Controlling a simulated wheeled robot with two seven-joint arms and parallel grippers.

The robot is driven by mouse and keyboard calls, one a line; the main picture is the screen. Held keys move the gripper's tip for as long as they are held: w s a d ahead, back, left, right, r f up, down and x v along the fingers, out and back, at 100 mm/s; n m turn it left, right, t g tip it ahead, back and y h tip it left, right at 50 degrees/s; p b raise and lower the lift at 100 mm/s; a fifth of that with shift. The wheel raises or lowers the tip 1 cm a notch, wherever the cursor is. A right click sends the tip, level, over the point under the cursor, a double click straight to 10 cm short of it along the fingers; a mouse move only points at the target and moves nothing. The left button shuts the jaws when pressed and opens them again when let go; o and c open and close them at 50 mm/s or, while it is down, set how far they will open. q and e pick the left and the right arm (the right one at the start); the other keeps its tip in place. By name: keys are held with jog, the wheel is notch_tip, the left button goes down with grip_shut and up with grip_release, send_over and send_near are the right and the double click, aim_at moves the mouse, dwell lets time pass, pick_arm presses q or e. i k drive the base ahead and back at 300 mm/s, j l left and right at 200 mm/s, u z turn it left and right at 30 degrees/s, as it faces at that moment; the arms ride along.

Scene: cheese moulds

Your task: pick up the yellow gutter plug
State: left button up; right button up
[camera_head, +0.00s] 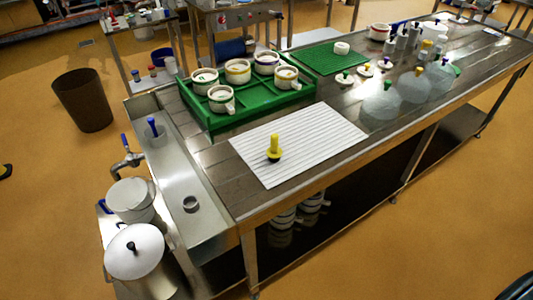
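The yellow gutter plug (274,146) stands upright on the white ribbed mat (325,130), left of the mat's middle. It has a yellow handle and a dark base. Nothing touches it from above. A similar blue-handled plug (152,127) stands in the steel gutter (172,168) to the left. Neither of my grippers can be made out in the head view, so I cannot see whether they are open or shut.
A green tray (222,124) with several white moulds lies behind the mat. Glass domes (414,86) and small stoppers stand to the right. Steel pots (136,252) stand at the lower left, beside a tap (128,157). The mat around the yellow plug is clear.

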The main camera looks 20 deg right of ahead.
aim_at(274, 152)
jog(key=i+l, duration=0.1)
jog(key=l, duration=1.3)
jog(key=i+l+u, duration=0.1)
jog(key=l, duration=1.3)
